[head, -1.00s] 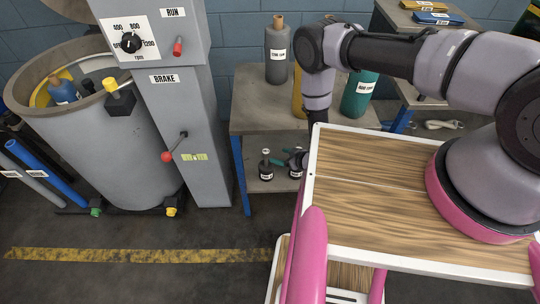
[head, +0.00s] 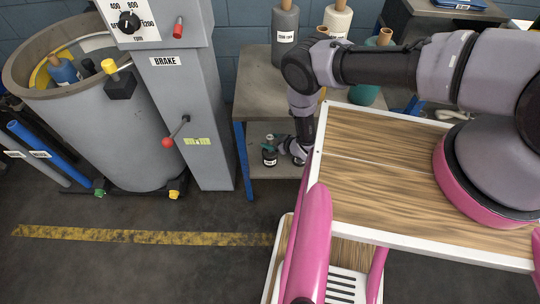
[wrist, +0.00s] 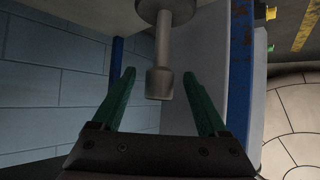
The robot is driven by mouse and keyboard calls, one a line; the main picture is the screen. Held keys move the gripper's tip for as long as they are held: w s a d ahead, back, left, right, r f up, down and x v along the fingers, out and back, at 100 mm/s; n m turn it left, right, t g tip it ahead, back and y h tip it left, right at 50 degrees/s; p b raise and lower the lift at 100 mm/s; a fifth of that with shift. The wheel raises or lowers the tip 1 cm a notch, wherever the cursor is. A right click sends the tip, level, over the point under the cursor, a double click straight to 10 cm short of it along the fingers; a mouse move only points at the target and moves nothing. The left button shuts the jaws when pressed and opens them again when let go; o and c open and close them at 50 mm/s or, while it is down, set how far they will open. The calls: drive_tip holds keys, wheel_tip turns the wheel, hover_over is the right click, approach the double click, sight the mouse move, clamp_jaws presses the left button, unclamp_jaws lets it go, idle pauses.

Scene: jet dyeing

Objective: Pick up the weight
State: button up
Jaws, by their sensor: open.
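In the head view, one dark weight (head: 269,156) with a label and a thin stem stands on the lower shelf of the table, just left of my gripper (head: 287,147). In the wrist view, a grey metal weight (wrist: 164,50) with a round base, a stem and a knob shows ahead. My gripper (wrist: 158,75) has its two green fingers apart, one on each side of the knob, with gaps visible on both sides. The arm hides part of the shelf in the head view, so I cannot tell which weight lies between the fingers.
The table (head: 262,92) carries a grey cone (head: 285,38) and other yarn cones above the shelf. A grey machine column (head: 190,120) with a red-knobbed lever (head: 168,142) stands at left, beside a large drum (head: 100,130). The floor in front is clear.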

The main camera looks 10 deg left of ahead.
drive_tip(key=shift+w+a+f, duration=0.3)
drive_tip(key=shift+a+f, duration=0.1)
clamp_jaws()
idle(1.2)
